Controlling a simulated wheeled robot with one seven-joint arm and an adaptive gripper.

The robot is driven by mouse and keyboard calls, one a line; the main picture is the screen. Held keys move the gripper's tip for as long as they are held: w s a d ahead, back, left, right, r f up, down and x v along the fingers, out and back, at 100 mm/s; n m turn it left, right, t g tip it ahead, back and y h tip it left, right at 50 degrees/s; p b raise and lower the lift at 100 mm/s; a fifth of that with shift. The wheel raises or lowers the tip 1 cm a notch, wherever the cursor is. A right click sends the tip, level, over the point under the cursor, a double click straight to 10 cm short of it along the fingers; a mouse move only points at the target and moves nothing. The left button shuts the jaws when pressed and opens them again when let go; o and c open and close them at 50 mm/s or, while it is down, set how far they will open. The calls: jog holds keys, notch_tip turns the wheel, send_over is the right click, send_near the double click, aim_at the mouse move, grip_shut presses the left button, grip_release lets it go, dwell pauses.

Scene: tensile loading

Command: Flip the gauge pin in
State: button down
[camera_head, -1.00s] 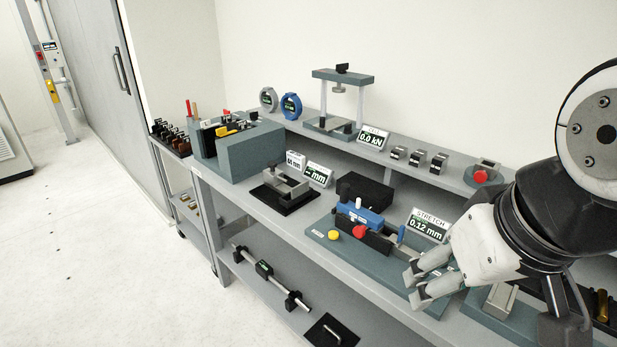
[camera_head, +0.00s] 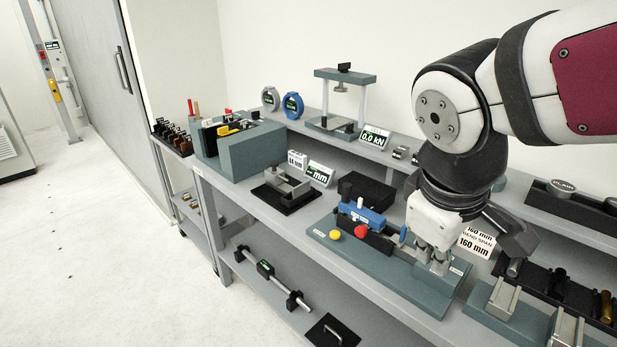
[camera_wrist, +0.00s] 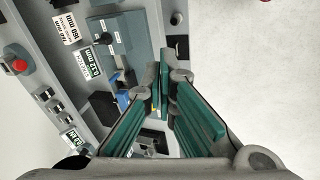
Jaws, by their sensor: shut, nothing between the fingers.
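The stretch fixture stands on a teal base plate (camera_head: 375,268) on the bench. It carries a blue block (camera_head: 360,212), a black body, a red knob (camera_head: 361,231) and a yellow button (camera_head: 334,234). My gripper (camera_head: 432,266) is shut and empty, pointing down over the plate's right end, right of the tab. In the wrist view, its green-padded fingers (camera_wrist: 168,88) hide part of the fixture. The stretch readout (camera_wrist: 89,63) shows 0.12 mm there.
Right of the plate are metal blocks (camera_head: 504,297) and a black rack of pins (camera_head: 570,290). A bend-span sign (camera_head: 478,241) stands behind my gripper. Left are a clamp on a black mat (camera_head: 288,197) and a grey holder (camera_head: 250,152). The bench's front edge is close.

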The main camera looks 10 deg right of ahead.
aim_at(362, 230)
jog(key=w+a+f+n+t+h, duration=0.1)
jog(key=w+a+f+n+h, duration=0.1)
jog(key=w+a+f+n, duration=0.5)
jog(key=w+a+f+n+t+h, duration=0.2)
jog(key=w+a+f+n, duration=0.4)
jog(key=w+n, duration=0.6)
jog(key=shift+a+f+h+b, duration=0.3)
jog(key=shift+a+f+h, duration=0.05)
jog(key=shift+a+h, duration=0.15)
jog(key=x, duration=0.4)
jog(key=r+x, duration=0.1)
jog(key=x, duration=0.3)
jog(key=d+x, duration=0.1)
jog(key=x, duration=0.3)
jog(key=shift+w+r, duration=0.25)
jog(key=shift+w, duration=0.05)
jog(key=shift+w+d, duration=0.45)
jog(key=shift+d, duration=0.1)
